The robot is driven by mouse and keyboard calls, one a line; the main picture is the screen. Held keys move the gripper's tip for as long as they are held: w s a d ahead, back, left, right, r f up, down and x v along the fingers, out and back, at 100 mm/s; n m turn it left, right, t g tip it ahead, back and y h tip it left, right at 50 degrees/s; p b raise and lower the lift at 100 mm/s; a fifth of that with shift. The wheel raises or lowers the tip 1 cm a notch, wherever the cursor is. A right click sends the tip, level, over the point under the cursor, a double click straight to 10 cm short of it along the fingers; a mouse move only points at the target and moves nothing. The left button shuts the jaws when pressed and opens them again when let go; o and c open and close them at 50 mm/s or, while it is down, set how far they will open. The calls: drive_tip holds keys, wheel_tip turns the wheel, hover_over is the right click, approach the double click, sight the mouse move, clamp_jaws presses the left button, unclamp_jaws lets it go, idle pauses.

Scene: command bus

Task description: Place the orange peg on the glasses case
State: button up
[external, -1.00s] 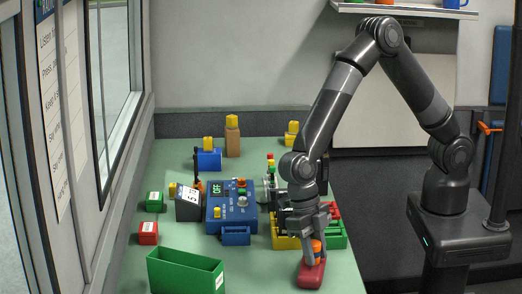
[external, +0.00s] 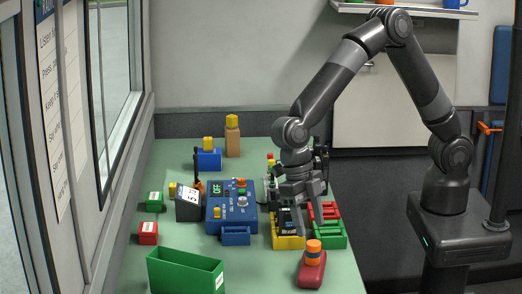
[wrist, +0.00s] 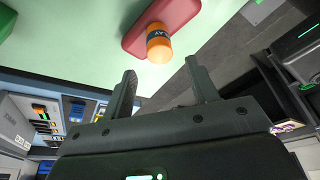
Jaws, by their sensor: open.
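The orange peg (external: 313,246), with a dark band round its middle, stands upright on the red glasses case (external: 310,272) at the table's front right edge. In the wrist view the peg (wrist: 159,47) and the red case (wrist: 177,14) lie beyond the fingertips. My gripper (external: 302,222) is open and empty, up and behind the peg, and does not touch it. Its two fingers (wrist: 160,78) show apart in the wrist view with nothing between them.
A yellow bin (external: 287,242), a green bin (external: 331,238) and a red bin (external: 328,209) stand below and behind my gripper. A blue control box (external: 231,208) is to the left. A large green bin (external: 186,270) stands front left. The green table is bare between it and the case.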

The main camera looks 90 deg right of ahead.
drive_tip(key=s+d+r+m+t+h, duration=0.1)
drive_tip(key=s+d+r+m+t, duration=0.25)
drive_tip(key=d+r+m, duration=0.65)
drive_tip(key=s+d+r+m+t, duration=0.2)
drive_tip(key=s+d+r+m, duration=0.1)
drive_tip(key=s+d+m, duration=0.5)
drive_tip(key=s+d+r+m+t+h, duration=0.1)
drive_tip(key=s+d+r+m, duration=0.3)
drive_tip(key=s+d+m, duration=0.5)
drive_tip(key=shift+s+d+t, duration=0.4)
drive_tip(key=shift+t, duration=0.35)
